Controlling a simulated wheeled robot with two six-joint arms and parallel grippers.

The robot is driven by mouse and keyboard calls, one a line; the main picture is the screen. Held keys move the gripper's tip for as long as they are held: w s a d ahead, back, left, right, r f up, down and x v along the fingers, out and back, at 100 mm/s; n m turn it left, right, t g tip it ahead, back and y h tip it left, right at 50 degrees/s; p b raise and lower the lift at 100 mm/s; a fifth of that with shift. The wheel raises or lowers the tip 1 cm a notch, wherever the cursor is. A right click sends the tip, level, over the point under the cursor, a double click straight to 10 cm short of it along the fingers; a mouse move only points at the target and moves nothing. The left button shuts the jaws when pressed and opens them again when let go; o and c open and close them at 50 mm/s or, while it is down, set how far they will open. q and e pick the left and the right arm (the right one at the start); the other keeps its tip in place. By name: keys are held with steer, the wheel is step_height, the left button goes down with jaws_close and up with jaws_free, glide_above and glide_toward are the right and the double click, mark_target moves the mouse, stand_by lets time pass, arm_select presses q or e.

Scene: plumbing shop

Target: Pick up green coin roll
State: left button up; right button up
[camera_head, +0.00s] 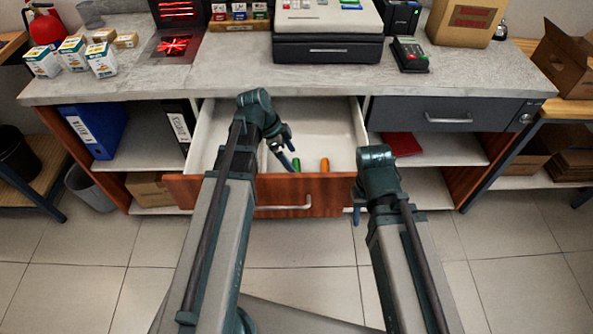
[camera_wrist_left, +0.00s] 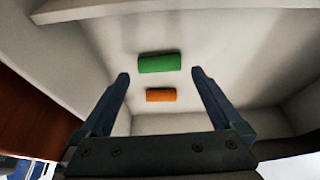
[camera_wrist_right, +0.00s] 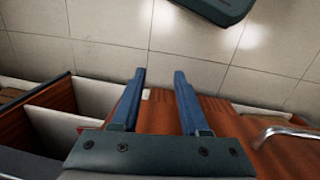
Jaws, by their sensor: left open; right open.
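The green coin roll (camera_head: 296,164) lies in the open drawer (camera_head: 340,125), near its front wall. It also shows in the left wrist view (camera_wrist_left: 160,63), beyond my left fingertips. An orange roll (camera_head: 324,164) lies a short way to its right; in the left wrist view the orange roll (camera_wrist_left: 161,95) sits between my fingers in the picture. My left gripper (camera_head: 293,157) is open and empty over the drawer, close to the green roll; its fingers (camera_wrist_left: 160,78) do not touch either roll. My right gripper (camera_wrist_right: 160,75) is open and empty, outside the drawer by its wooden front.
The drawer front with its metal handle (camera_head: 285,207) stands out from the counter (camera_head: 230,75). A closed grey drawer (camera_head: 445,113) is at the right. The counter bears a cash register (camera_head: 327,45), a card terminal (camera_head: 410,54) and small boxes (camera_head: 73,50). Tiled floor (camera_head: 90,260) lies in front.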

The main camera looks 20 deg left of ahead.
mark_target(296, 165)
arm_select(q)
steer(key=b+x, duration=0.2)
steer(key=x, duration=0.1)
steer(key=shift+f, duration=0.1)
steer(key=c, duration=1.4)
